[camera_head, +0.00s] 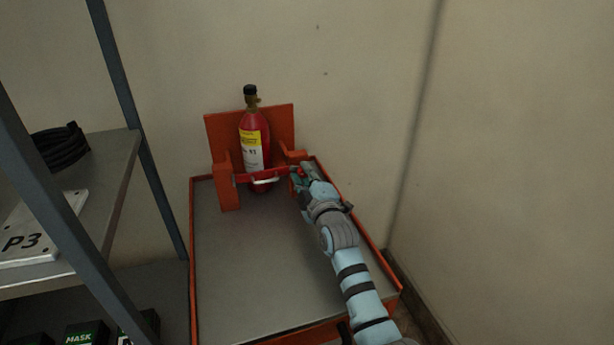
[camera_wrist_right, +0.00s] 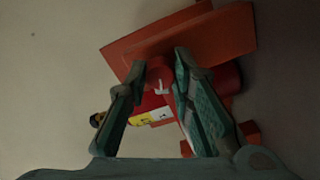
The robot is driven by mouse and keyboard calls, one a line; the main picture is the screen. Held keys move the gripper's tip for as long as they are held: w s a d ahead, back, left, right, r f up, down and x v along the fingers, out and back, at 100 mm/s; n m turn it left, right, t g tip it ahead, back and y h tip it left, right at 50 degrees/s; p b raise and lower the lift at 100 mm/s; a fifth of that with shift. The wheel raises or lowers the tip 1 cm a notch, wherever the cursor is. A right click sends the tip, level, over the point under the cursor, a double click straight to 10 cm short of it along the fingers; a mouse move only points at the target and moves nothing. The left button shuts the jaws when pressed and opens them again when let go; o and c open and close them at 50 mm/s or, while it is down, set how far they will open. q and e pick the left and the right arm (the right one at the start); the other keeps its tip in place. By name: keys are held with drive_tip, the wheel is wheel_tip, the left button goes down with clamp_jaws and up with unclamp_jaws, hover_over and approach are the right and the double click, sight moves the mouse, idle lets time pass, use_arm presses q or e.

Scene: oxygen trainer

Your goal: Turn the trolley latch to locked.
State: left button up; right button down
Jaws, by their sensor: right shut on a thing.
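The trolley (camera_head: 250,268) has a grey deck with an orange rim. A red cylinder (camera_head: 250,128) with a yellow and white label and a black top stands upright against its orange backboard (camera_head: 222,130). A red bar (camera_head: 282,171) with a pale handle (camera_head: 265,181) crosses in front of the cylinder. My right gripper (camera_head: 299,173) is at the bar's right end. In the right wrist view its fingers (camera_wrist_right: 158,65) are shut on the red latch knob (camera_wrist_right: 158,74), which has a white mark. The fingers partly hide the knob and the cylinder. My left gripper is out of view.
A metal shelf rack (camera_head: 110,195) stands at the left, with black coiled hose (camera_head: 60,148), a P3 plate (camera_head: 40,232) and mask boxes (camera_head: 88,333). Walls close in behind and at the right. The trolley deck is bare apart from my arm above it.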

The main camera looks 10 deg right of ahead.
drive_tip(key=n, duration=0.4)
drive_tip(key=shift+a+f+n, duration=0.1)
drive_tip(key=shift+n, duration=0.2)
drive_tip(key=shift+b, duration=0.3)
drive_tip(key=c, duration=1.4)
unclamp_jaws()
drive_tip(key=shift+s, duration=0.2)
drive_tip(key=s, duration=1.1)
drive_tip(key=shift+s+d, duration=0.35)
drive_tip(key=shift+d, duration=0.05)
